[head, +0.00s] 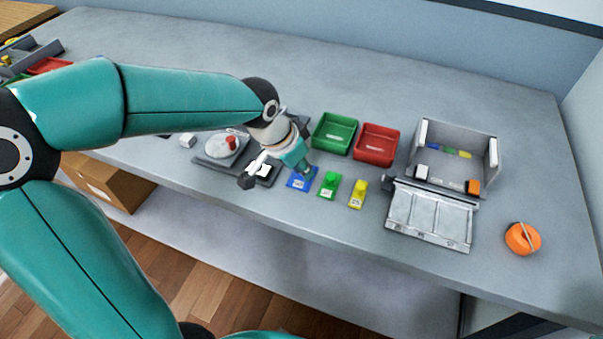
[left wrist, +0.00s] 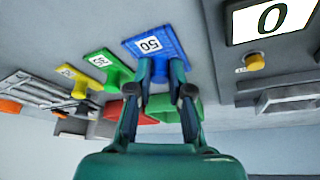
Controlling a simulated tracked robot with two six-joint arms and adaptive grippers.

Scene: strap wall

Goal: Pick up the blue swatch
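The blue swatch (head: 301,179) lies on the bench near its front edge, a flat plate with a white "50" label. It is large in the left wrist view (left wrist: 155,47). My left gripper (head: 306,170) reaches down over it; in the left wrist view its two fingertips (left wrist: 162,68) stand on either side of the swatch's raised grip. The grip is mostly hidden between the fingers, so I cannot tell whether they press on it. The swatch seems to rest on the bench. My right gripper is not in view.
A green swatch (head: 329,185) and a yellow swatch (head: 357,194) lie just right of the blue one. Green (head: 334,133) and red (head: 375,145) bins stand behind. A scale (head: 222,147) is left, a grey open-lidded case (head: 455,160) right, an orange roll (head: 522,239) far right.

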